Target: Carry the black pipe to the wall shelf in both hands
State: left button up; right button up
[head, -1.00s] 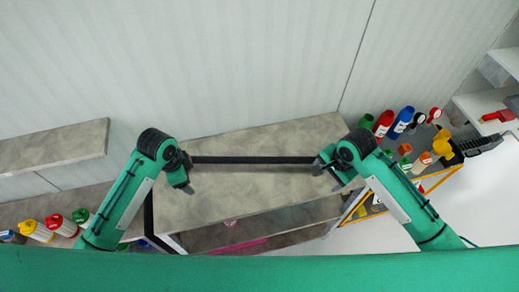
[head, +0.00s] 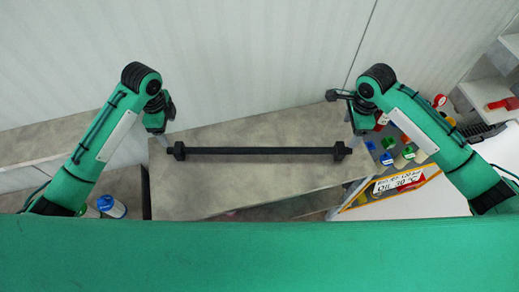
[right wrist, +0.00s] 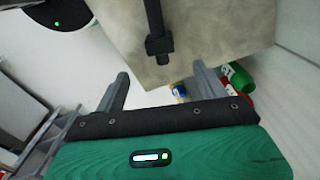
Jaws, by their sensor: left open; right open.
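The black pipe (head: 262,151), with a thick collar at each end, lies across a grey stone-look shelf (head: 240,188) against the wall. My left gripper (head: 166,138) is open and empty, just beyond the pipe's left end. My right gripper (head: 352,130) is open and empty near the right end, close to the collar. In the right wrist view the pipe (right wrist: 154,20) ends ahead of the spread, empty fingers of my right gripper (right wrist: 163,88), apart from them.
Several coloured bottles and small blocks (head: 388,158) stand on a rack right of the shelf. A white labelled sign (head: 398,180) is at the rack's front. Another grey shelf (head: 50,140) is at left, with bottles (head: 111,206) below it. White shelves (head: 485,92) stand far right.

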aim_at(178, 147)
pick_arm(q)
notch_tip(178, 147, down, 13)
pick_arm(e)
notch_tip(178, 147, down, 13)
pick_arm(q)
grip_shut()
pick_arm(e)
grip_shut()
